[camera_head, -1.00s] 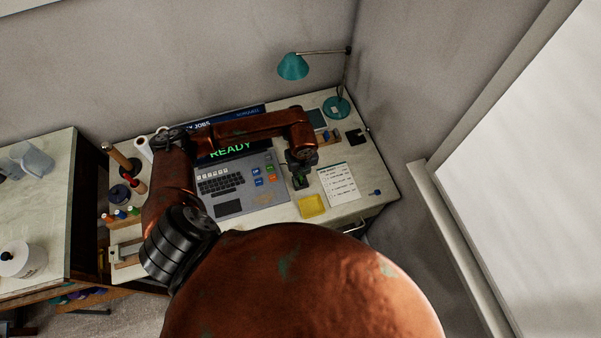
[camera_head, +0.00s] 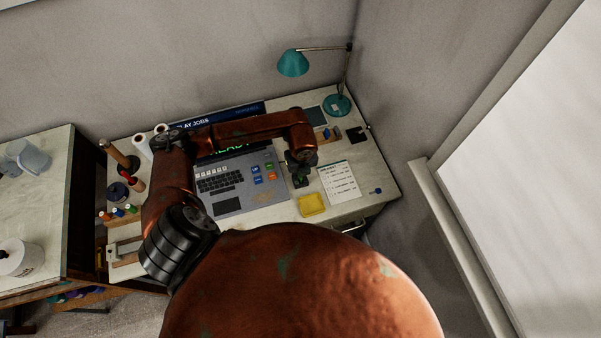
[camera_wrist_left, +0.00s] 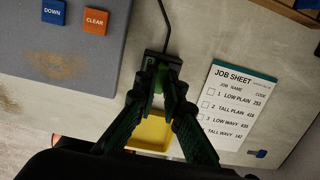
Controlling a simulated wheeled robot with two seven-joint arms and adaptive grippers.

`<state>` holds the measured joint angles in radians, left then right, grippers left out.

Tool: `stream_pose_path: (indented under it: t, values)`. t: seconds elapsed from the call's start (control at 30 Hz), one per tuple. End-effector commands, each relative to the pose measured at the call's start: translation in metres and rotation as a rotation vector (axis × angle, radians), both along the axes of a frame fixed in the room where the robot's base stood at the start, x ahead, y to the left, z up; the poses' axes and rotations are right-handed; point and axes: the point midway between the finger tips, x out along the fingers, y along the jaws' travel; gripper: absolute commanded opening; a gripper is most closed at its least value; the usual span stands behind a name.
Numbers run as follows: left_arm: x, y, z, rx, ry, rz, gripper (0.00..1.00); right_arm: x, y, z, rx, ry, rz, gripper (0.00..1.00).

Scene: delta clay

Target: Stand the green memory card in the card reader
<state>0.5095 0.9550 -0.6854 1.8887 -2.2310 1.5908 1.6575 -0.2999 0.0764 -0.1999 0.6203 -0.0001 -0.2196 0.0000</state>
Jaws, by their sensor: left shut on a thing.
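My left gripper (camera_head: 300,178) points down over the desk, right of the control panel. In the left wrist view, its two fingers (camera_wrist_left: 159,92) are closed around a small green piece, the green memory card (camera_wrist_left: 158,84), of which only a little shows. A dark block with a black cable, which looks like the card reader (camera_wrist_left: 157,62), lies just beyond the fingertips. I cannot tell whether the card is in its slot or above it. My right gripper is not in view.
A yellow tray (camera_head: 312,205) lies close in front of the gripper. The job sheet (camera_head: 343,182) is to its right and the grey keyboard panel (camera_head: 228,205) to its left. A teal lamp (camera_head: 293,64) stands at the back. A small blue item (camera_head: 376,191) lies at the right.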

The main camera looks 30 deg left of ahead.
Motion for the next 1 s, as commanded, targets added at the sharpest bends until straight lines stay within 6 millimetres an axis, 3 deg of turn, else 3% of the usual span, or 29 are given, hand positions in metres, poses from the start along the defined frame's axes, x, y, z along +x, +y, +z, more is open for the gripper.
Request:
stream_pose_path:
  t: [0.27,0.3,0.57,0.77,1.0]
  values:
    - [0.0,-0.0001,-0.0012,0.0,0.0,0.0,0.0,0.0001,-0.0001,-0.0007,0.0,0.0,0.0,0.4]
    - [0.0,-0.0001,-0.0012,0.0,0.0,0.0,0.1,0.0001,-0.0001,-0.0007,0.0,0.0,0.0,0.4]
    - [0.0,-0.0001,-0.0012,0.0,0.0,0.0,0.28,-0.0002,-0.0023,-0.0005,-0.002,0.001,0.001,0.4]
    - [0.0,-0.0001,-0.0012,0.0,0.0,0.0,0.29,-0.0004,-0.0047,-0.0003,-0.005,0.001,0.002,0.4]
    - [0.0,-0.0001,-0.0012,0.0,0.0,0.0,0.41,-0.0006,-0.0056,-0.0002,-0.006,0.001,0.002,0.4]
